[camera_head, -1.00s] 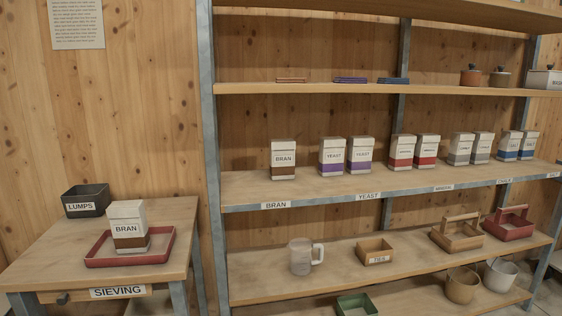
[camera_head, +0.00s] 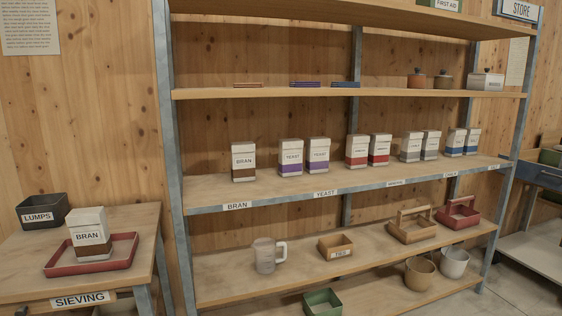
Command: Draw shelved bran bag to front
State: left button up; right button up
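A white bran bag with a brown band (camera_head: 243,162) stands upright on the middle shelf (camera_head: 210,192), at its left end. It is set back from the front edge, behind the BRAN label (camera_head: 237,206). A second bran bag (camera_head: 89,236) stands in a red tray (camera_head: 118,258) on the sieving table at the left. Neither of my grippers shows in the view.
Two yeast bags (camera_head: 291,158) stand to the right of the shelved bran bag, with more bags farther right. A steel upright (camera_head: 171,150) bounds the shelf on the left. A lumps box (camera_head: 43,212) sits on the sieving table (camera_head: 150,225). The shelf front is clear.

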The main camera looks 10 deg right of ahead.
aim_at(244, 153)
jog(key=z, duration=0.45)
jog(key=k, duration=0.5)
jog(key=z, duration=0.7)
jog(key=i, duration=1.45)
jog(key=u, duration=0.95)
jog(key=i, duration=1.15)
jog(key=u, duration=1.1)
